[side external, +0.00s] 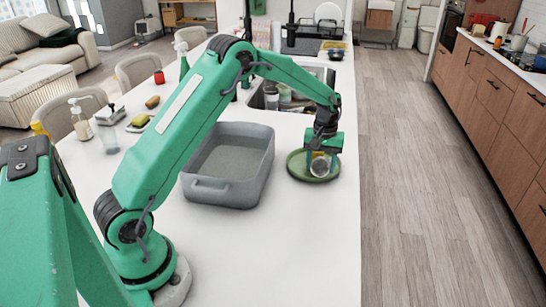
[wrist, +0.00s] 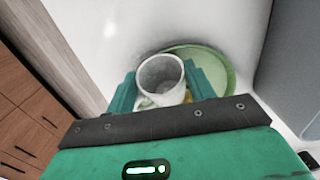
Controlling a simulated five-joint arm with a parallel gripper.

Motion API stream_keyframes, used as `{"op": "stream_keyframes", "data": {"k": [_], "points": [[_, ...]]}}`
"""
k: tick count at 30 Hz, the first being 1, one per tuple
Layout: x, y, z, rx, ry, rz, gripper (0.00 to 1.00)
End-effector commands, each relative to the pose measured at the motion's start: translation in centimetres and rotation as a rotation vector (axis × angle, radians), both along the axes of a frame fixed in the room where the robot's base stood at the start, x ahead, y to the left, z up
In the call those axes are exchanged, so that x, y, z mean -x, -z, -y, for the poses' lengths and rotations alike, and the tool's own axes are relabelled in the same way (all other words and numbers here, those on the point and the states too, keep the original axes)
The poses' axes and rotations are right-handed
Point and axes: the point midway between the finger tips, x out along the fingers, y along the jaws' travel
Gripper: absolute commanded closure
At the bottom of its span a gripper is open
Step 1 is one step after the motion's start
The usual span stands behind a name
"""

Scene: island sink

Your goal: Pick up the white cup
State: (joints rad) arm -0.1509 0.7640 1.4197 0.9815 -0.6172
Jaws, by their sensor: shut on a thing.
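The white cup (wrist: 160,82) is between the two green fingers of my gripper (wrist: 161,90) in the wrist view, with its mouth towards the camera and its handle at the lower left. My gripper is shut on the cup. In the side external view the cup (side external: 320,168) shows at the fingertips of my gripper (side external: 322,160), in front of or over the green plate (side external: 299,170). I cannot tell whether the cup touches the plate. The plate's rim also shows in the wrist view (wrist: 222,62), and the fingers hide part of it.
A grey baking dish (side external: 228,191) stands to the left of the plate. The sink (side external: 258,97) is behind. A small yellow thing (wrist: 188,97) shows beside the cup, mostly hidden. The counter's right edge is close to the plate. The counter in front of the plate is clear.

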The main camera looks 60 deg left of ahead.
Motion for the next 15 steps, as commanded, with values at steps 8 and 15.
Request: {"op": "stream_keyframes", "data": {"k": [8, 15], "points": [[-0.1, -2.5, 0.0, -0.001, 0.000, 0.005, 0.75], [0.9, -5.4, 2.4, -0.001, 0.004, 0.003, 0.75]]}}
